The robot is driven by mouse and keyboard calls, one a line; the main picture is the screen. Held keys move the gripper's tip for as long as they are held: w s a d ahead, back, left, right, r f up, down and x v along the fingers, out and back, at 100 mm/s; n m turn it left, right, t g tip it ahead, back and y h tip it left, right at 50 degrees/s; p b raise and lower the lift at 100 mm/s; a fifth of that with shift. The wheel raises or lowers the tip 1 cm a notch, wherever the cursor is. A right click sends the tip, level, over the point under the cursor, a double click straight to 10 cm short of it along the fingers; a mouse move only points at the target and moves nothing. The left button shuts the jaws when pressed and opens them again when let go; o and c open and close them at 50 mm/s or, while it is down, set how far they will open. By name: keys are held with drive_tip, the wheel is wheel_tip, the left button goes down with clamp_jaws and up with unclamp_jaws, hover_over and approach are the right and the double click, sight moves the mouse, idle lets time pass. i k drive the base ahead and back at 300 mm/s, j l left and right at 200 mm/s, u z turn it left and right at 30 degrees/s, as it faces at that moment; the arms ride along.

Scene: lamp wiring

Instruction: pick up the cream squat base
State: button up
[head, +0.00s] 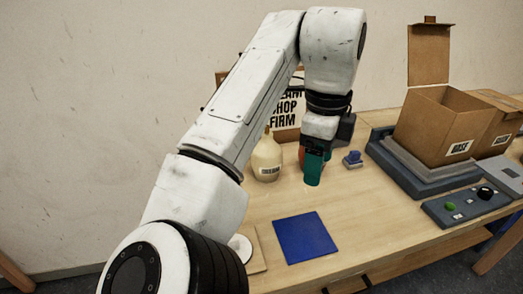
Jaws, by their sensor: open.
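The cream squat base (267,161) stands upright on the wooden table, a rounded body with a narrow neck and a label on its front. My gripper (315,152) points down to the right of it, apart from it in the picture. The gripper is open, though the gap between its fingers is hard to see from here. A teal upright shape (313,171) shows at the gripper's tip; I cannot tell whether it is part of the fingers or a separate thing. An orange thing (301,156) is mostly hidden behind it.
A blue mat (305,238) lies in front. A small blue part (352,159) sits right of the gripper. An open cardboard box (437,125) labelled BASE stands on a grey platform at right, by a button panel (467,205). A sign (286,108) stands behind.

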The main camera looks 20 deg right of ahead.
sight(266, 162)
drive_tip(key=i, duration=0.9)
